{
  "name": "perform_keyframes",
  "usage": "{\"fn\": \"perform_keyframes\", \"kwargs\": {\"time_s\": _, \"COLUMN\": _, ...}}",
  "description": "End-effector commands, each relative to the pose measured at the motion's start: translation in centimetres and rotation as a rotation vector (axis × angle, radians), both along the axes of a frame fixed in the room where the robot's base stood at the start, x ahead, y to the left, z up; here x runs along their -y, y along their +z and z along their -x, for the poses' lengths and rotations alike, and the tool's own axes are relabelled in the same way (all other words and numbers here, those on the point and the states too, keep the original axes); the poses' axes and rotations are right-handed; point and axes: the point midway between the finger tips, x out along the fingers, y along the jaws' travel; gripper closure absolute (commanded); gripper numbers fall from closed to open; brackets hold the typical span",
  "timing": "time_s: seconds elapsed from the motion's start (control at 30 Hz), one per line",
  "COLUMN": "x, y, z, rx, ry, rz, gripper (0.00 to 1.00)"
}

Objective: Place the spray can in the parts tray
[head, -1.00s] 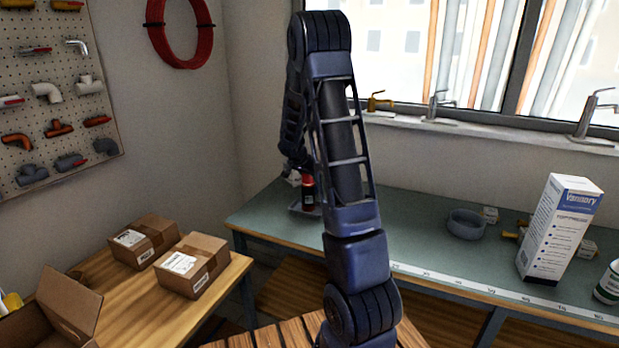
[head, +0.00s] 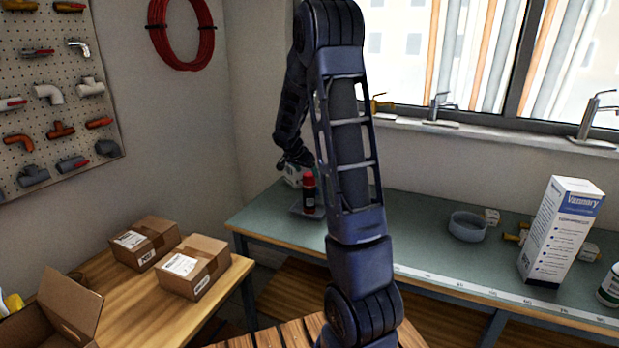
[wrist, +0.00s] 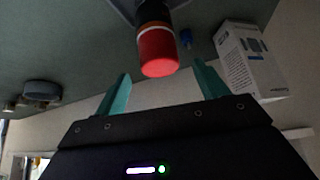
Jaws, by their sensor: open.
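The spray can (head: 309,196), dark with a red cap, stands upright at the left end of the green bench, at the small grey parts tray (head: 295,211). In the head view it appears to stand inside the tray, but its base is hard to make out. In the wrist view, the can's red cap (wrist: 160,56) shows just beyond and between the teal fingers, with part of the grey tray (wrist: 122,8) behind. My gripper (wrist: 162,90) is open and empty. In the head view it hangs above and slightly left of the can, apart from it.
A white box (head: 292,174) stands close behind the can. A grey ring-shaped dish (head: 467,227), a tall white carton (head: 560,232) and small boxes are farther right on the bench. Cardboard boxes (head: 193,266) sit on the wooden table. The bench between tray and dish looks clear.

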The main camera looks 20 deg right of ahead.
Motion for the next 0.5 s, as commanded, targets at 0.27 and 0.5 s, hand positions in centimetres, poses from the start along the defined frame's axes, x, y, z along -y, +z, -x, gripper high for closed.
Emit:
{"fn": "perform_keyframes", "kwargs": {"time_s": 0.27, "x": -2.1, "y": 3.9, "z": 1.3, "rx": 0.002, "ry": 0.001, "rz": 0.000, "gripper": 0.28}}
{"fn": "perform_keyframes", "kwargs": {"time_s": 0.5, "x": -2.8, "y": 5.4, "z": 2.1, "rx": -0.002, "ry": 0.005, "rz": -0.002, "gripper": 0.28}}
